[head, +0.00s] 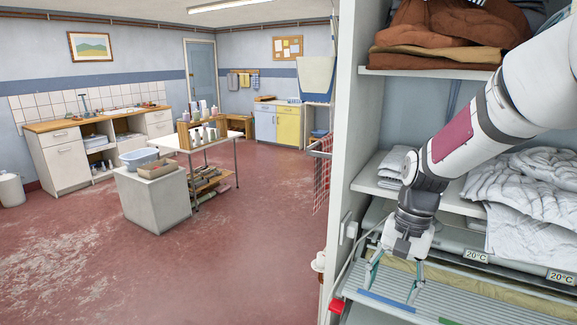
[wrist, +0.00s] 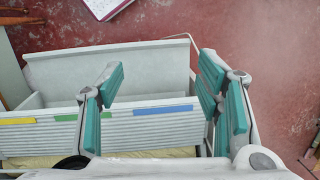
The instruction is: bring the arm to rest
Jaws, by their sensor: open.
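My gripper (head: 392,288) hangs pointing down at the lower right of the head view, over the front of the rotary ironer. Its two teal-padded fingers are spread wide with nothing between them. In the wrist view my gripper (wrist: 163,88) shows the same open gap, above the ironer's pale ribbed board (wrist: 150,128). In the head view the ribbed board (head: 470,302) carries coloured strips along its edge. I cannot tell whether the fingertips touch it. My white arm reaches in from the upper right, bent at the wrist.
Shelves hold brown folded cloth (head: 440,45) above and white linen (head: 540,180) behind my arm. A cabinet side panel (head: 345,150) stands left of the gripper. A red part (head: 337,306) sits at the ironer's left end. Open red floor (head: 260,240) lies further left.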

